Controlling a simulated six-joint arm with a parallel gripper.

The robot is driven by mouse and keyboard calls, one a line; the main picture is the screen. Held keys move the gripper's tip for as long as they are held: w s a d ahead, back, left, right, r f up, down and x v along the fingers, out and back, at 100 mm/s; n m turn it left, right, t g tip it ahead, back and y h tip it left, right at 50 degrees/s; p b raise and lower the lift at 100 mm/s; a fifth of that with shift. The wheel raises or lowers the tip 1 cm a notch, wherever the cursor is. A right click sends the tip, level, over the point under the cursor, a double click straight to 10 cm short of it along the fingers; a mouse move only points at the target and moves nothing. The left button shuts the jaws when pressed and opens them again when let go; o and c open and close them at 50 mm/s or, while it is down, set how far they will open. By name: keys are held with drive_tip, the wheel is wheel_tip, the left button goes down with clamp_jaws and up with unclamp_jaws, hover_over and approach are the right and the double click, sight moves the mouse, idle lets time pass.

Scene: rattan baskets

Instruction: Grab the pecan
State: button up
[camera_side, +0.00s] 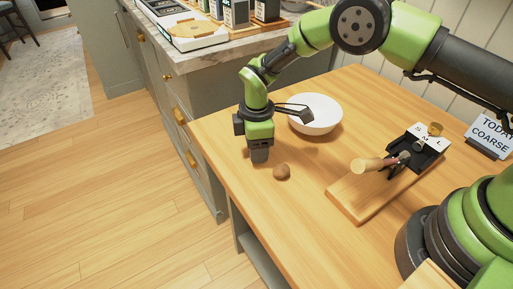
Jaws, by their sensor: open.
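The pecan (282,171) is a small round brown nut lying on the wooden table (262,212). My gripper (259,156) points down just to the left of the pecan and a little above the table, apart from it. The gripper is open and empty. Its fingers are seen edge-on, so the gap between them is hidden in this view.
A white bowl (315,126) stands behind the gripper, partly behind my arm. To the right, a wooden board (346,206) carries a black holder with a wooden-handled tool (367,165). A small sign (490,132) stands at far right. The table's front left is clear.

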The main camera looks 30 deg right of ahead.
drive_tip(key=c, duration=1)
